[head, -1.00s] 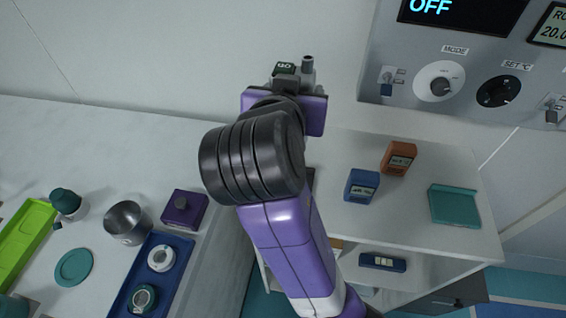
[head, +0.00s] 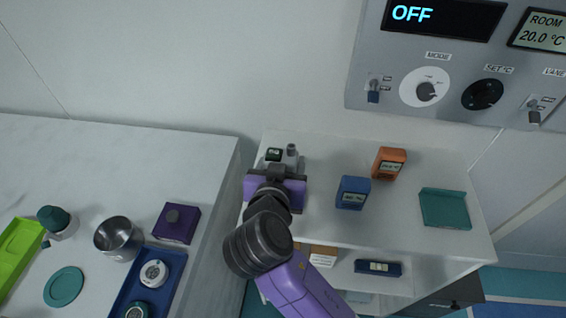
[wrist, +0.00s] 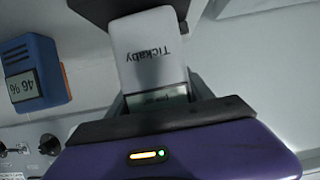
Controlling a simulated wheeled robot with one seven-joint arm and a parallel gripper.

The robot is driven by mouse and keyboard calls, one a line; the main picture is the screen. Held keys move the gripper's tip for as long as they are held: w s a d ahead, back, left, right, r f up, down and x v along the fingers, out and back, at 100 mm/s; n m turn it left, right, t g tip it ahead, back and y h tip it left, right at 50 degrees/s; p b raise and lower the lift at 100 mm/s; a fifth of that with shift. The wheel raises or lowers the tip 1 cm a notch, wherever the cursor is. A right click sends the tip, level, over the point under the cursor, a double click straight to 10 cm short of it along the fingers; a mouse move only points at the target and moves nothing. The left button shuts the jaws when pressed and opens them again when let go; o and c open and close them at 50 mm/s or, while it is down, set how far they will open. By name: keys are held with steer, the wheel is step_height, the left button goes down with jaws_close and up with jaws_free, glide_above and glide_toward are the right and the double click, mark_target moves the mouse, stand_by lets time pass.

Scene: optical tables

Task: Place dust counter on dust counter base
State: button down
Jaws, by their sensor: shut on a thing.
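The dust counter appears to be the small pale device (wrist: 150,50) marked "Tickaby", with a small display, between my gripper's dark fingers in the wrist view. In the head view its dark display (head: 274,154) and short grey cylinder (head: 292,150) show beyond my gripper (head: 279,168). My gripper is shut on it at the left end of the white cabinet top (head: 310,215). I cannot tell whether it touches the surface. A flat teal tray with a raised back edge (head: 443,208) lies at the right of that top, empty; it may be the base.
A blue meter (head: 352,192) and an orange meter (head: 389,163) stand between my gripper and the teal tray. A grey control panel (head: 450,85) hangs above. A table at left holds a purple box (head: 176,223), metal cup (head: 118,238) and blue tray (head: 170,280).

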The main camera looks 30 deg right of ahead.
steer(key=shift+f, duration=0.2)
steer(key=shift+f, duration=0.15)
steer(key=shift+c, duration=2)
jaws_free()
steer(key=shift+r, duration=0.2)
steer(key=b+v, duration=0.1)
steer(key=v, duration=1.1)
steer(key=shift+f, duration=0.2)
